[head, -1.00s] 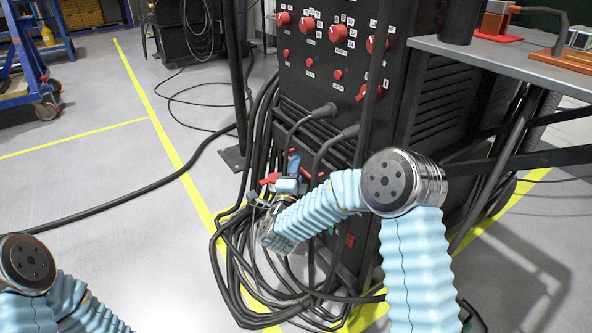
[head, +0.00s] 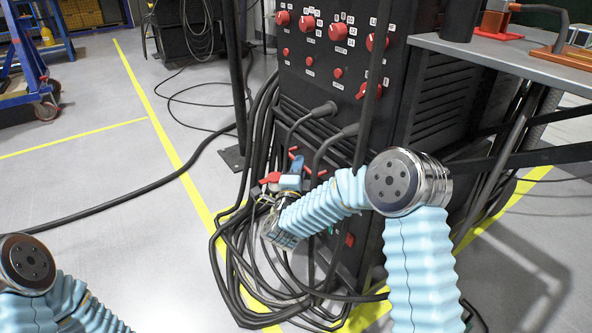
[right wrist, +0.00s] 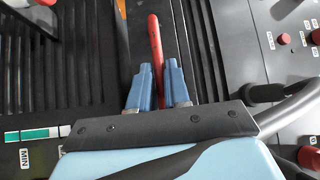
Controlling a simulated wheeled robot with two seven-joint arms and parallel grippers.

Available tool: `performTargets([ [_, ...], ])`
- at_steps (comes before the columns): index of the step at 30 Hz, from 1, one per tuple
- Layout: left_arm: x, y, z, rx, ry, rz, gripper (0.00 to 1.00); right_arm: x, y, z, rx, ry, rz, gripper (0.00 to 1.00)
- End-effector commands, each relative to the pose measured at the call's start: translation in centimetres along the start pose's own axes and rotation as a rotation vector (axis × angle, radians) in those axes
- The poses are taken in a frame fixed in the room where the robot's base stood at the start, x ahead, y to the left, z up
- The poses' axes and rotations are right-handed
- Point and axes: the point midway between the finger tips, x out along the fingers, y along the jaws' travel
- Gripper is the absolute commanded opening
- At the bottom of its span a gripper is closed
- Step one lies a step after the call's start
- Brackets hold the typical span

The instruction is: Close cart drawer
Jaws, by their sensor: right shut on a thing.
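My right gripper (head: 291,172) reaches down to the lower front of a black cabinet with red knobs (head: 338,33). In the right wrist view its two blue fingers (right wrist: 158,88) are shut on a red bar-like handle (right wrist: 156,50), which stands out between them. Red parts also show around the gripper in the head view, but the arm and fingers hide much of that spot. No drawer can be clearly made out in either view. My left gripper is out of view; only part of the left arm shows at the lower left.
Thick black cables (head: 236,262) hang and coil on the floor in front of the cabinet, around my right forearm. A grey worktop (head: 500,58) stands at the right. A blue wheeled cart (head: 30,75) is at the far left. The floor at left is mostly open.

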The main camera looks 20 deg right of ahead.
Motion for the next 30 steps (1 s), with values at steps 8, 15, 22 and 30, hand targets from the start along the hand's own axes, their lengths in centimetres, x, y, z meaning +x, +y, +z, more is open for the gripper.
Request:
performTargets([
  [8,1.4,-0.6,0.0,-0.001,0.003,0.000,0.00,2.1,0.6,-2.2,-0.001,0.001,-0.002,0.00],
  [15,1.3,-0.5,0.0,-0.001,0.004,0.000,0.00,2.3,0.6,-2.4,-0.002,0.005,-0.002,0.20],
  [22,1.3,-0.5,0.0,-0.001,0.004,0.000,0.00,2.2,0.6,-2.2,-0.001,0.003,-0.002,0.38],
  [30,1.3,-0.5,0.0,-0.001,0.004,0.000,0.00,1.4,0.6,-2.1,-0.001,0.000,0.000,0.38],
])
